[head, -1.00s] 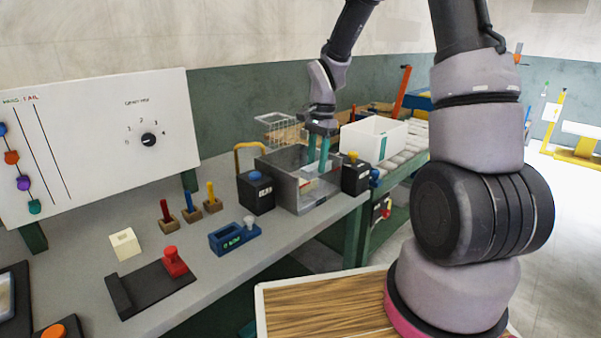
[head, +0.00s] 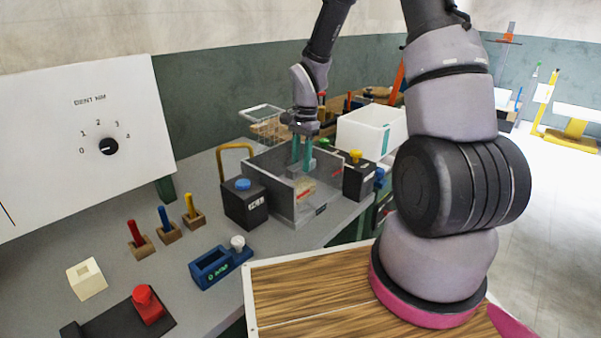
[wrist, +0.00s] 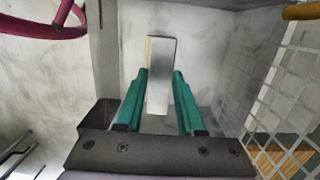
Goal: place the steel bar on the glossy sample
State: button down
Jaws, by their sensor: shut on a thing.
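My gripper (head: 302,168) points down into a grey, open-topped box (head: 321,211) on the bench in the head view. In the wrist view, its two green fingers (wrist: 160,78) are shut on the steel bar (wrist: 161,60), a pale flat metal piece that extends past the fingertips. The bar is hard to make out in the head view, where the fingers and box cover it. I cannot pick out the glossy sample with certainty in either view.
A black block with a blue knob (head: 246,201) and one with a yellow knob (head: 358,177) flank the box. Behind are a wire basket (head: 264,127) and a white bin (head: 371,134). A blue holder (head: 212,268) and several coloured pegs stand front left.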

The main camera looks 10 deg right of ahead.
jog(key=shift+f, duration=1.85)
jog(key=shift+f, duration=0.1)
jog(key=c, duration=0.5)
grip_release()
jog(key=r, duration=0.8)
jog(key=d+r, duration=0.1)
jog(key=r, duration=0.3)
jog(key=shift+w+d, duration=0.1)
jog(key=shift+w, duration=0.25)
notch_tip(320, 180, up, 9)
jog(key=n+t, duration=0.2)
send_over(301, 172)
jog(key=d, duration=0.3)
jog(key=s+d+r+n+t, duration=0.1)
jog(key=s+r+t, duration=0.1)
jog(key=s+r, duration=0.3)
jog(key=s+d+r+n+t, duration=0.1)
jog(key=s+r+n+t, duration=0.1)
jog(key=s+r, duration=0.3)
jog(key=s+d+r+n+t, duration=0.1)
jog(key=s+r+n+t, duration=0.1)
jog(key=s+r, duration=0.3)
jog(key=shift+s+d+y, duration=0.15)
jog(key=shift+s+y, duration=0.25)
jog(key=shift+s, duration=0.7)
